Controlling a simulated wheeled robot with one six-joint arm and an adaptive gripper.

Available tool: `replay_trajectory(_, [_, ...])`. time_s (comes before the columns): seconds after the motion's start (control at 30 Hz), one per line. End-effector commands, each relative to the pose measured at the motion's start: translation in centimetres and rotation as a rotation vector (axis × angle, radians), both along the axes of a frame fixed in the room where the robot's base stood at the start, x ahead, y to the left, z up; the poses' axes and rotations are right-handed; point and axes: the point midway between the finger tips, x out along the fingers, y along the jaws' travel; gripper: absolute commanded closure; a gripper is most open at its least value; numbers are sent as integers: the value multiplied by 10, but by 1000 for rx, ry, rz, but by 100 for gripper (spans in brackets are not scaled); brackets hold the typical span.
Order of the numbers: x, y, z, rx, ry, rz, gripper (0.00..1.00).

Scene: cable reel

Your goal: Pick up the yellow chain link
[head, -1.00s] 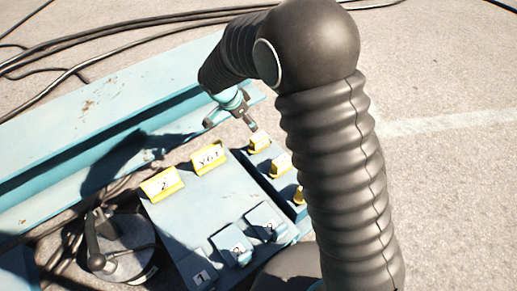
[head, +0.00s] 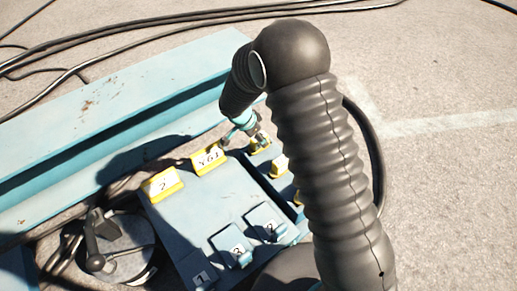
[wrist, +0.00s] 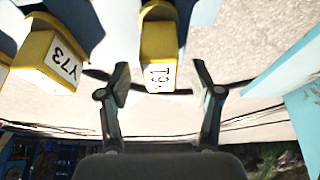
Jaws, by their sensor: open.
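I see no clear chain link shape; the yellow things in view are labelled pieces on blue boxes. In the wrist view, my gripper (wrist: 162,80) is open and empty. A yellow piece (wrist: 159,38) with a white label lies ahead, in line with the gap between its fingers. A second yellow piece (wrist: 45,62) marked Y73 is to its left. In the head view, my gripper (head: 255,135) is at a small yellow piece (head: 261,147) on the back end of the narrow box; whether they touch is unclear.
Two more yellow labels (head: 163,185) and (head: 209,159) stand on the wide blue box (head: 205,200). A long blue beam (head: 110,95) runs behind it. A round grey reel (head: 115,255) with cables is at left. Open pavement (head: 450,190) is at right.

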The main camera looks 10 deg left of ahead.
Motion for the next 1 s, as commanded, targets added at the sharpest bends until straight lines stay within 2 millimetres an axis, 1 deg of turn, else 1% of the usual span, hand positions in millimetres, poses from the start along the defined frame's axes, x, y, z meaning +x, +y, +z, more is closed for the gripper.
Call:
replay_trajectory(0.03, [2,-2,-8,-2,2,0,35])
replay_trajectory(0.13, [5,-4,-17,0,0,1,35])
replay_trajectory(0.37, [6,-5,-18,1,-1,0,35])
replay_trajectory(0.47, [6,-5,-18,1,-1,0,58])
replay_trajectory(0.5, [6,-5,-18,1,-1,0,68])
replay_trajectory(0.57, [6,-5,-18,1,-1,0,83])
replay_trajectory(0.6, [6,-5,-18,1,-1,0,93])
replay_trajectory(0.63, [6,-5,-18,1,-1,0,100])
replay_trajectory(0.9, [6,-5,-17,1,-2,1,100])
replay_trajectory(1.0, [7,-4,-12,1,-3,1,100])
